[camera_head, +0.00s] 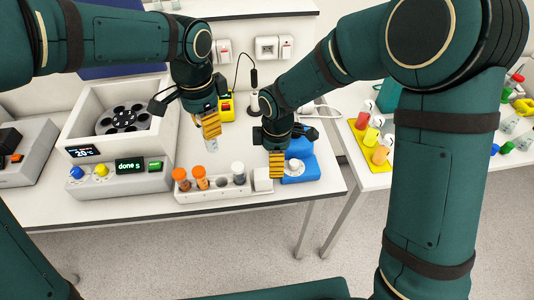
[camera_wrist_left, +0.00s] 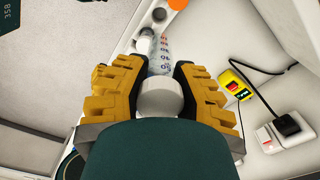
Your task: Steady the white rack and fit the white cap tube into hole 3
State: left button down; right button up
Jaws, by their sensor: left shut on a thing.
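The white cap tube (camera_wrist_left: 160,97) is upright between the yellow fingers of my left gripper (camera_wrist_left: 155,85), cap towards the wrist camera. In the head view its clear lower body (camera_head: 211,145) shows below my left gripper (camera_head: 208,125), above and behind the rack. The white rack (camera_head: 222,193) stands near the table's front edge. It holds two orange-capped tubes (camera_head: 200,177) on the left and a grey-capped tube (camera_head: 238,172) further right, with open space between. My right gripper (camera_head: 277,167) is by the rack's right end; its finger gap and any contact are hidden.
A blue device (camera_head: 303,170) stands right of the rack. A white centrifuge (camera_head: 118,118) and a control box with a "done" display (camera_head: 128,168) stand left. A yellow device (camera_head: 227,107) is behind. A yellow sample stand (camera_head: 370,143) is on the right table.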

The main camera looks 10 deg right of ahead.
aim_at(267, 181)
pick_arm(q)
jog(key=shift+d, duration=0.1)
pick_arm(e)
jog(key=shift+a+r+n, duration=0.5)
jog(key=shift+a+r, duration=0.15)
jog(key=shift+a, duration=0.25)
notch_tip(267, 181, down, 12)
jog(key=shift+r, duration=0.1)
jog(key=c, duration=1.4)
pick_arm(q)
notch_tip(267, 181, down, 14)
jog(key=shift+r, duration=0.2)
pick_arm(e)
jog(key=shift+s, duration=0.1)
